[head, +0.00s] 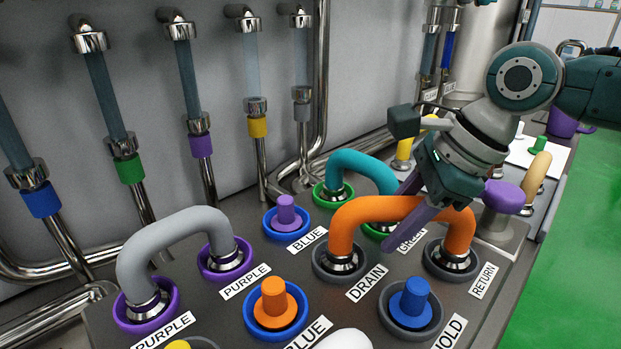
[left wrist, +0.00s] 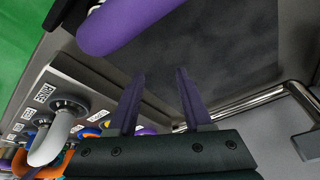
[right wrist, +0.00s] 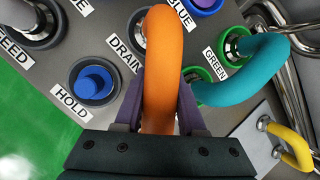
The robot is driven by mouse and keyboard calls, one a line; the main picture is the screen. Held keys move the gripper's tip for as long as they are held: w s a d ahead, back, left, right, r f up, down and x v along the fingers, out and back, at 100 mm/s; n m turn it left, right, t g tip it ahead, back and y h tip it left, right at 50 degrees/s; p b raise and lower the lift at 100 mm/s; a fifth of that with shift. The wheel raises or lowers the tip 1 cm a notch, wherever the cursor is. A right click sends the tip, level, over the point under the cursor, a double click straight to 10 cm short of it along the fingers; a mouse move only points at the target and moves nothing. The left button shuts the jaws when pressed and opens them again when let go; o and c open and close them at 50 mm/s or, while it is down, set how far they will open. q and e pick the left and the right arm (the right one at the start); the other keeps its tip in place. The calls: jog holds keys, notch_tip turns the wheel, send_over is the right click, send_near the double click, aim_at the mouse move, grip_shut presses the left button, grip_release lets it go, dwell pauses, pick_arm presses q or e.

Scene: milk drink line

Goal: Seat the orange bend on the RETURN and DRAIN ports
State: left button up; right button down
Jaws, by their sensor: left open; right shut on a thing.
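The orange bend (head: 376,210) is an upside-down U in the head view. Its left end is at the DRAIN port (head: 341,262) and its right end is at the RETURN port (head: 452,260), with silver collars showing inside both dark grey rings. My right gripper (head: 425,205) is shut on the upper right part of the orange bend. In the right wrist view the bend (right wrist: 161,60) passes between its purple fingers; the RETURN end is hidden there. My left gripper (left wrist: 157,100) is open and empty in the left wrist view, and is out of the head view.
A teal bend (head: 362,168) stands right behind the orange one, and a grey bend (head: 170,240) joins two purple ports at left. An orange plug (head: 273,297) and a blue plug (head: 411,297) stand in front. A purple bar (left wrist: 125,24) is near my left gripper.

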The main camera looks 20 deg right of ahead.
pick_arm(q)
jog(key=shift+d, duration=0.15)
pick_arm(e)
jog(key=shift+c, duration=2.1)
grip_release()
pick_arm(q)
jog(key=shift+r+p, duration=0.95)
pick_arm(e)
jog(key=v, duration=1)
